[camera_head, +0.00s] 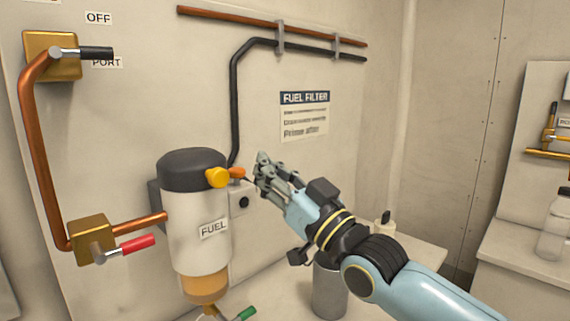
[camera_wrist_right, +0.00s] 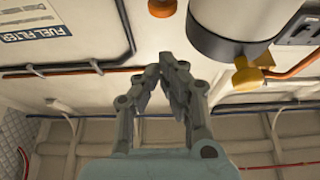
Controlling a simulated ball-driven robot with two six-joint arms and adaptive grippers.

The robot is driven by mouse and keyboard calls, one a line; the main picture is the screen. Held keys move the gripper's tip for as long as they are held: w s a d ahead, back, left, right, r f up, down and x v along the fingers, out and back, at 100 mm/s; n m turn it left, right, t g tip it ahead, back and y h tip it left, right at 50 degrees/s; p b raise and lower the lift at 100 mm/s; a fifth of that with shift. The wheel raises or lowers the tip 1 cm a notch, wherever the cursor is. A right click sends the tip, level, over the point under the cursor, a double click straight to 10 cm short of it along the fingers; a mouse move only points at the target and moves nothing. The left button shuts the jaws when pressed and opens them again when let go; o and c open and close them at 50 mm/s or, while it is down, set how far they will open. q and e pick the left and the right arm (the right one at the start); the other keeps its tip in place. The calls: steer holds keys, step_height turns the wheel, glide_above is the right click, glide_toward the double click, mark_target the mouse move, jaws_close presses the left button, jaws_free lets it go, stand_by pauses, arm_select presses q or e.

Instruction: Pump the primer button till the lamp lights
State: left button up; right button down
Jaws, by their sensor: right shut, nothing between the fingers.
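The fuel filter (camera_head: 200,235) is a pale cylinder with a black cap (camera_head: 190,170) on the wall. A small grey box (camera_head: 242,212) beside the filter has a dark round spot, perhaps the lamp; no glow shows. My right gripper (camera_head: 262,160) is shut and empty, to the right of the knob. My left gripper is out of view.
A red-handled valve (camera_head: 130,247) is left of the filter, a green handle (camera_head: 246,314) below it. A black-handled valve (camera_head: 60,55) is at upper left. The sign (camera_head: 304,115) is above.

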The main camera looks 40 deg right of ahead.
steer(key=v, duration=0.4)
steer(key=shift+r, duration=0.1)
stand_by(0.8)
